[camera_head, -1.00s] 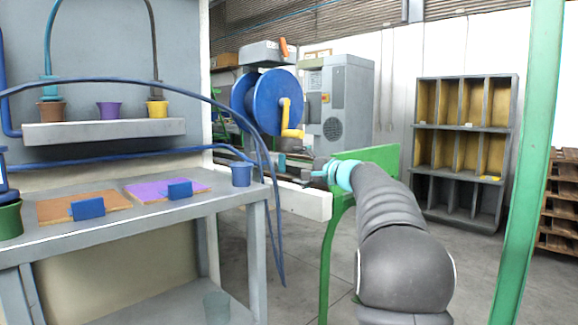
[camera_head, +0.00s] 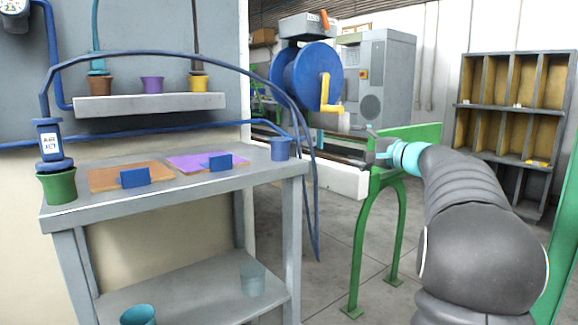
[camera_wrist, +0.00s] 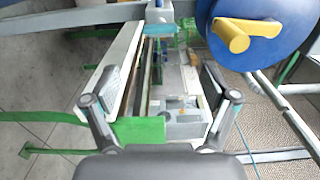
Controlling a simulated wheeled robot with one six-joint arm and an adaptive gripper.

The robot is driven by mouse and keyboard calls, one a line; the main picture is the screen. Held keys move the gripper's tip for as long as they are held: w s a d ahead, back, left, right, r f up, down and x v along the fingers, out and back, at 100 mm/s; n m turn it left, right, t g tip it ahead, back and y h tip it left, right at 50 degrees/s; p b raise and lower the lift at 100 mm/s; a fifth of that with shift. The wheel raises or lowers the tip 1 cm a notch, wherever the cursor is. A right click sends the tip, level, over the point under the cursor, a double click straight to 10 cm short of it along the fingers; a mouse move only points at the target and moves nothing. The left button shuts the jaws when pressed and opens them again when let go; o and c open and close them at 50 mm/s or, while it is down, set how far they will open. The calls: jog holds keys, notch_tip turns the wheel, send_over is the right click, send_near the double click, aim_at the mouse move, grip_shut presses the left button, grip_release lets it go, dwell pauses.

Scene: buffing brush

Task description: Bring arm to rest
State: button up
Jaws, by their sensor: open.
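My gripper (camera_head: 376,147) is at the end of my dark grey arm, at the right of the head view, in front of a green frame. In the wrist view its two fingers (camera_wrist: 158,106) stand wide apart with nothing between them. A white rail, a green bar and a grey machine part show beyond the fingers. The gripper appears apart from the workbench and the brushes are not clearly seen.
A grey workbench (camera_head: 100,213) stands at the left with boards, blue blocks and cups. A blue reel (camera_head: 306,80) with a yellow crank is behind. A pigeonhole shelf (camera_head: 510,105) stands at the right. Blue hoses hang by the bench. Some floor is clear.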

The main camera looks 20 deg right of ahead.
notch_tip(320, 180, down, 13)
jog(key=s+g+h, duration=0.2)
jog(key=s+g, duration=0.1)
jog(key=g, duration=0.1)
jog(key=s+a+f+n+g, duration=0.2)
jog(key=s+a+f+g, duration=0.2)
jog(key=s+a+f, duration=0.2)
jog(key=s+a+f+n+g+h+p, duration=0.2)
jog(key=s+a+f+n+g, duration=0.15)
jog(key=s+a, duration=0.6)
jog(key=s+a+f+n+g+h+p, duration=0.25)
jog(key=s+a+n, duration=0.3)
jog(key=s, duration=0.75)
jog(key=s+a+r+n+t+p, duration=0.1)
jog(key=s+a+r+n+t, duration=0.1)
jog(key=s+a, duration=0.4)
jog(key=shift+s+a+r+n+t, duration=0.25)
jog(key=shift+s+r+n+t, duration=0.15)
jog(key=shift+n, duration=0.2)
